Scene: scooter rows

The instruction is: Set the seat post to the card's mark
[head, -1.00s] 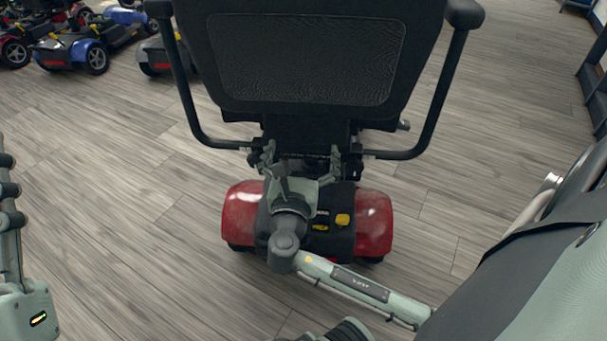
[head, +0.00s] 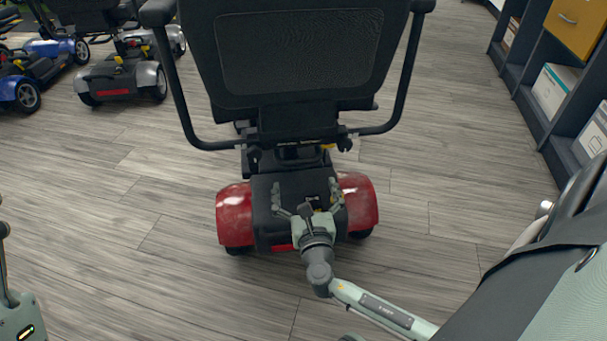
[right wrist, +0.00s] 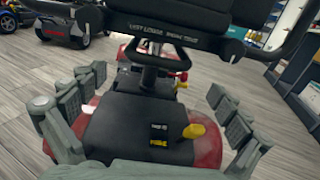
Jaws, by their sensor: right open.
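A scooter with a red rear body (head: 234,215) stands before me, its black seat (head: 300,55) back towards me. The dark seat post (right wrist: 148,78) rises from the black rear cover to the seat underside in the right wrist view. In the head view the post area (head: 299,152) is mostly in shadow. My right gripper (head: 306,195) is open and empty over the rear cover, behind and below the seat, apart from the post. Its spread fingers (right wrist: 155,95) flank the cover in the right wrist view. I cannot make out a card or a mark on the post.
The armrest tubes (head: 185,110) curve beside the seat. Other scooters (head: 120,75) stand at the back left. A dark shelf unit (head: 545,100) with boxes is at the right. The floor around the scooter is clear.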

